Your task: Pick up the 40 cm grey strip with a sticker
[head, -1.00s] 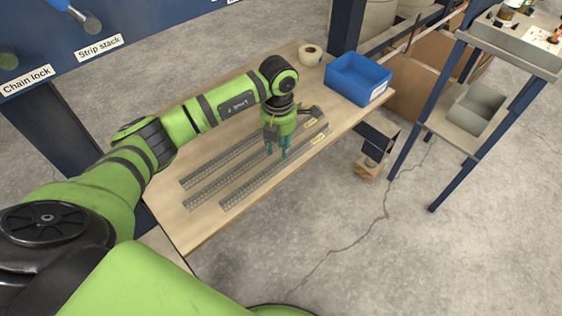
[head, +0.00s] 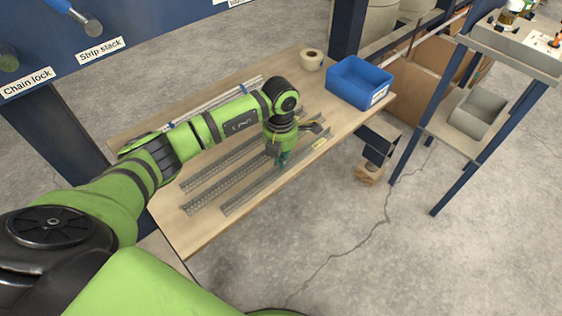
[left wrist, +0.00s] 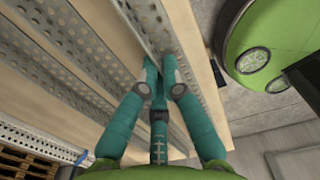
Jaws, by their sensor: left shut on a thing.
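Several grey perforated strips lie side by side on the wooden table. The front strip (head: 247,193) has a yellow sticker (head: 320,145) near its far right end. My left gripper (head: 281,164) is over the middle of this front strip, pointing down, with its fingers shut on it. In the left wrist view, the teal fingers (left wrist: 161,70) close on the edge of the strip (left wrist: 148,20). I cannot tell whether the strip is lifted off the table. My right gripper is not in view.
A blue bin (head: 358,82) and a tape roll (head: 311,59) stand at the table's far end. A bundle of pale strips (head: 222,97) lies along the back, partly behind my left arm. The wooden table (head: 190,235) is bare at its near left corner.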

